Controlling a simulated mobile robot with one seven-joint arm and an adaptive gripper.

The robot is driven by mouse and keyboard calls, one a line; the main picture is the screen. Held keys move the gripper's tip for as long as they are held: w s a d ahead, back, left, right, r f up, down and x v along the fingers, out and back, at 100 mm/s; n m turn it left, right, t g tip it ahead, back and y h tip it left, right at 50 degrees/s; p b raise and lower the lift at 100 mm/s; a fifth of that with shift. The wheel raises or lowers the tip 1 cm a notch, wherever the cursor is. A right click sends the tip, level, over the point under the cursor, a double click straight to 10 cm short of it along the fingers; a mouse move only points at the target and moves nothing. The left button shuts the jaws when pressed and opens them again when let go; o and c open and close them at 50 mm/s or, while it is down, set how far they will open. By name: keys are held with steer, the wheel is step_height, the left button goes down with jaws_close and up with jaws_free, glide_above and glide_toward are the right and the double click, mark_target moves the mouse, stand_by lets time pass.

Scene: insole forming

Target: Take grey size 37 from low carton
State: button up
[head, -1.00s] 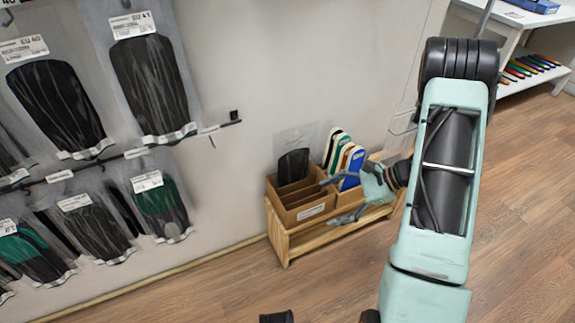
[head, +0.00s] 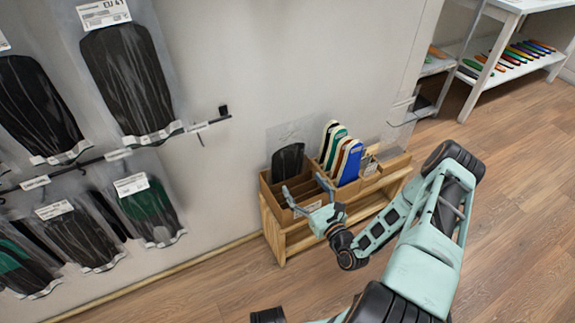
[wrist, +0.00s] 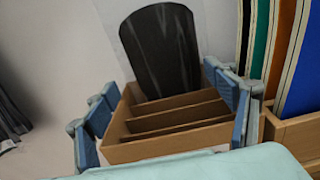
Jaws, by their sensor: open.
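The low carton (head: 275,203) is a brown cardboard box with dividers on a low wooden bench. In the wrist view the carton (wrist: 165,149) lies straight ahead, between my fingers. One dark grey-black insole in a clear bag (head: 288,161) stands upright in its rear slot; it also shows in the wrist view (wrist: 161,52). The front slots look empty. No size can be read on the bag. My gripper (head: 298,201) is open and empty at the carton's front, with its fingers apart on both sides of the carton in the wrist view (wrist: 168,120).
A second carton with white, green, orange and blue insoles (head: 343,155) stands close at the right. The wooden bench (head: 300,240) bears both. Bagged insoles hang on wall rails (head: 125,80) at left. A white shelf (head: 500,65) stands at the back right. The floor in front is clear.

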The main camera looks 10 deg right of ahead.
mark_target(291, 165)
steer(key=x, duration=0.2)
steer(key=b+x, duration=0.1)
steer(key=x, duration=0.2)
steer(key=b+x, duration=0.1)
steer(key=x, duration=0.2)
steer(key=shift+w+d+f, duration=0.1)
steer(key=shift+w+d, duration=0.1)
steer(key=shift+d, duration=0.1)
steer(key=c, duration=1.2)
steer(key=shift+c, duration=0.5)
steer(key=shift+r, duration=0.2)
